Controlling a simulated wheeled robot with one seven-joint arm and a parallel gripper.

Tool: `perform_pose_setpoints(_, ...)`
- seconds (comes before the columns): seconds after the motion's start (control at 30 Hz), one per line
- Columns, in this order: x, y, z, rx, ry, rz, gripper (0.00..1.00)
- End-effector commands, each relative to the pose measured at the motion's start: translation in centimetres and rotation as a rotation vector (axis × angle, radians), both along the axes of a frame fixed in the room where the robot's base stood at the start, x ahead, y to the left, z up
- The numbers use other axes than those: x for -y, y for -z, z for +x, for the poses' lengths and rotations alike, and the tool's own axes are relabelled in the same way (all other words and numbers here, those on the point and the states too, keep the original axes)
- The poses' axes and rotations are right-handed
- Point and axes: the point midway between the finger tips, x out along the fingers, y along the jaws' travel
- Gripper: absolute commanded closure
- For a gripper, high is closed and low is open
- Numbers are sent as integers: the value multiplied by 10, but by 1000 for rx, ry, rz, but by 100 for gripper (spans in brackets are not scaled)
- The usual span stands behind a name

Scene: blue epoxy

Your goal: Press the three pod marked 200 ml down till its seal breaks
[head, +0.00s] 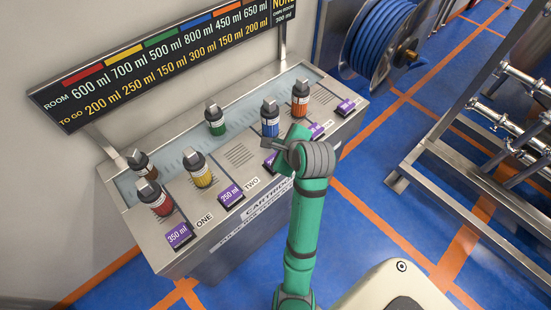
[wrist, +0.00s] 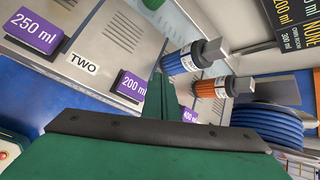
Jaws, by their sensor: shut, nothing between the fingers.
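The purple block marked 200 ml (wrist: 133,86) sits on the metal console, right of the TWO label in the wrist view. In the head view, the purple block (head: 267,160) just past TWO is partly hidden by my gripper, and I cannot read it there. My gripper (head: 268,143) is shut and empty, above or close to this block. I cannot tell whether they touch. In the wrist view, its green fingers (wrist: 164,88) show just right of the 200 ml block. A blue-banded pod (head: 270,121) stands behind, also in the wrist view (wrist: 190,58). The THREE label is not visible.
Red (head: 156,198), yellow (head: 199,168), green (head: 215,119), orange (head: 300,100) and brown (head: 142,163) pods stand on the console. Purple blocks marked 350 ml (head: 178,235) and 250 ml (head: 231,195) line its front. A sign (head: 165,65) hangs behind. A hose reel (head: 380,45) stands beyond.

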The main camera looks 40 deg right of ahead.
Motion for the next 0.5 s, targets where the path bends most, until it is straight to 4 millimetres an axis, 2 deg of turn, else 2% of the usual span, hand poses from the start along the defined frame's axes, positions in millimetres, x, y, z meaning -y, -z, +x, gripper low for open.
perform_pose_setpoints(0.2,0,30,-1,-2,1,2,100)
perform_pose_setpoints(0.5,0,53,0,1,1,0,100)
